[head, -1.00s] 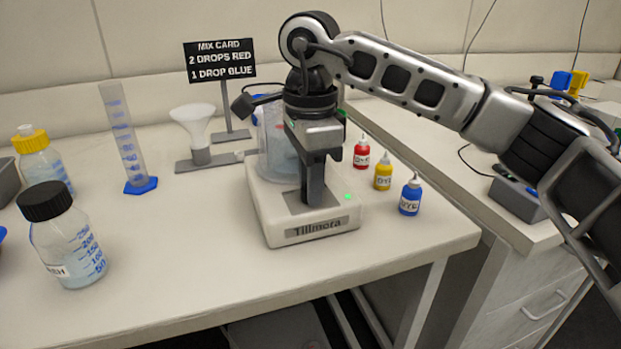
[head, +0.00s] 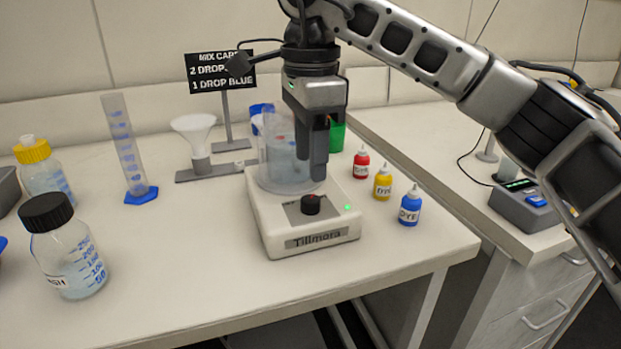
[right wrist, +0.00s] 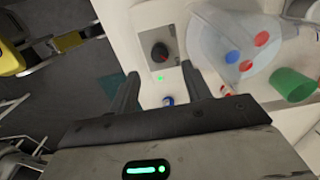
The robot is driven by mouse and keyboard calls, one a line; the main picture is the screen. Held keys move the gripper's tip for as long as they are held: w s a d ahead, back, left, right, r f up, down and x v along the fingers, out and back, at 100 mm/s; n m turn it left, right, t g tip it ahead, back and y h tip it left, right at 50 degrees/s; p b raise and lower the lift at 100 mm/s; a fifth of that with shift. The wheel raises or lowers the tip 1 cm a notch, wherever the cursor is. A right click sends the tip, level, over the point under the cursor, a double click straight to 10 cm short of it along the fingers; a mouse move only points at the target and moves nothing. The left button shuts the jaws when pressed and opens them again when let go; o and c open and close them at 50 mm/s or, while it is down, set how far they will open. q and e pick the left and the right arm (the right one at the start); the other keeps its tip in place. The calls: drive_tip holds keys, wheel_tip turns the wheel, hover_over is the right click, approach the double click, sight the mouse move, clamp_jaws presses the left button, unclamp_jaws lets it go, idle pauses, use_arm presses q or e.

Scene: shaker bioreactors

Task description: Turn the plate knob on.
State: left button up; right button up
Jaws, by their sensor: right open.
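The white plate (head: 262,225), marked "Tillmora", stands on the bench. Its dark round knob (head: 311,205) shows a small red mark on top, and a green light (head: 347,208) glows to its right. The knob also shows in the right wrist view (right wrist: 160,52), with the green light (right wrist: 160,78) close by. A clear beaker (head: 280,165) of liquid sits on the rear of the plate. My right gripper (head: 318,170) is open and empty, above and behind the knob and clear of it. It partly hides the beaker. My left gripper is out of view.
Red (head: 361,162), yellow (head: 383,180) and blue (head: 409,205) dye bottles stand close to the plate's right. A green cup (head: 337,136) is behind my gripper. A funnel (head: 195,135) and mix card (head: 221,72) stand behind left.

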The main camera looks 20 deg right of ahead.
sight(310, 199)
use_arm(q)
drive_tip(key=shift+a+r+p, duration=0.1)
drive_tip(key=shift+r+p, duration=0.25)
drive_tip(key=shift+p, duration=0.85)
use_arm(e)
wheel_tip(310, 199, up, 10)
drive_tip(key=shift+f, duration=0.25)
